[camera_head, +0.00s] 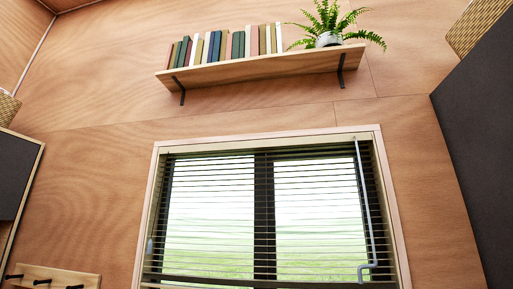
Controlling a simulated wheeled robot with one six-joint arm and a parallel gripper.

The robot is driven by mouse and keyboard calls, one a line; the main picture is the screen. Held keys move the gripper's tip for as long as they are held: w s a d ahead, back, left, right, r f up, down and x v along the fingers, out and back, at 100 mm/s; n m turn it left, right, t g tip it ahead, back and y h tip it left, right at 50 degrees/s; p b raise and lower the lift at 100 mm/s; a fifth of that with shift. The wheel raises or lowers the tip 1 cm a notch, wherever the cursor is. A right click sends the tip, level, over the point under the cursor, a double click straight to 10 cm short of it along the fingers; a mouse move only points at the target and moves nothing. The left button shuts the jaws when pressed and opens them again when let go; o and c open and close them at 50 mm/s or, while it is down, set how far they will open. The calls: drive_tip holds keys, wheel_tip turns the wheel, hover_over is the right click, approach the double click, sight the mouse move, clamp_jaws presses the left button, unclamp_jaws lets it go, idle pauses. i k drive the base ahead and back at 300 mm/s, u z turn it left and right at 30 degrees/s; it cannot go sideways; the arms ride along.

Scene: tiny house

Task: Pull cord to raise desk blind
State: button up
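The blind (215,183) hangs inside the wood-framed window (390,215). Its dark, thin slats are spread from the top of the frame to the bottom edge of the picture, tilted so that the green field shows between them. A small grey piece, seemingly the cord's pull end (149,246), hangs at the left side of the blind; the cord above it is too thin to make out well. A pale grey rod with a crank-shaped lower end (365,215) hangs at the right side. My gripper is not in view.
A wooden shelf (265,68) with a row of books (225,46) and a potted fern (332,30) is above the window. Dark panels stand at the right (485,140) and left (15,175). A peg rack (58,277) is at lower left.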

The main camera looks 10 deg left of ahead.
sight(150, 246)
drive_tip(key=k, duration=1)
drive_tip(key=u, duration=2.25)
drive_tip(key=i, duration=2.55)
drive_tip(key=z, duration=2.25)
